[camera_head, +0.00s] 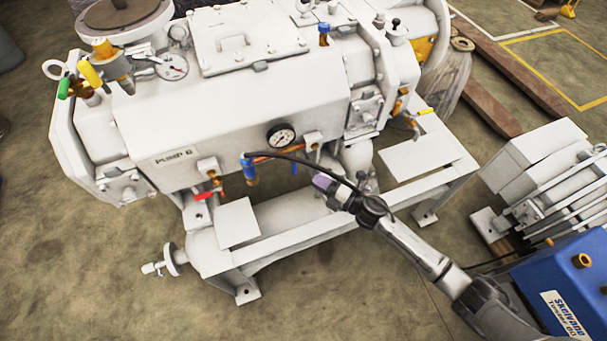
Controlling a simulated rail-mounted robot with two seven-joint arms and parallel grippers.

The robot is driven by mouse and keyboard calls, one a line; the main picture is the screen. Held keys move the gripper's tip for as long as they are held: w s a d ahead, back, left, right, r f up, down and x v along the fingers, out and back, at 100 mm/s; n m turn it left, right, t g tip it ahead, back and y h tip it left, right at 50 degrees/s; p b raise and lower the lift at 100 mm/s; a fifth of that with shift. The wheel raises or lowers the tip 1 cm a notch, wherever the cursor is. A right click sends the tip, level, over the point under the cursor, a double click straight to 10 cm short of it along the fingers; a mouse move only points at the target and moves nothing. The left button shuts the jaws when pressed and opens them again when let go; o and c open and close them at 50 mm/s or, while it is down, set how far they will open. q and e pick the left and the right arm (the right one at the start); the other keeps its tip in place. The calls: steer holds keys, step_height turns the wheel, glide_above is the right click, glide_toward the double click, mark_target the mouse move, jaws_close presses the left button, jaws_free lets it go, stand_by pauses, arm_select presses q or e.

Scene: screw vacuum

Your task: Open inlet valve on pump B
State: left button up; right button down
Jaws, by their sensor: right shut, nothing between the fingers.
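Pump B (200,110) is a large white machine on a white frame, with a label plate (174,156) on its front. Several small valve handles show on it: a red one (203,196) low on the front, a yellow one (90,75) and a green one (63,88) at the upper left, and another yellow one (425,111) at the right. I cannot tell which belongs to the inlet valve. My right gripper (322,182) is shut and empty in front of the pump's lower front, right of the blue fitting (250,174). My left gripper is out of view.
A gauge (281,136) sits above the blue fitting. A black hose (300,160) runs from there toward my right arm. The floor at the lower left is clear.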

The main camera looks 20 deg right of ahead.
mark_target(296, 170)
steer(key=shift+b+x, duration=0.9)
steer(key=shift+x, duration=2)
steer(key=shift+f, duration=0.1)
steer(key=shift+a+m+b, duration=0.2)
steer(key=shift+m+b, duration=0.2)
steer(key=shift+t, duration=0.3)
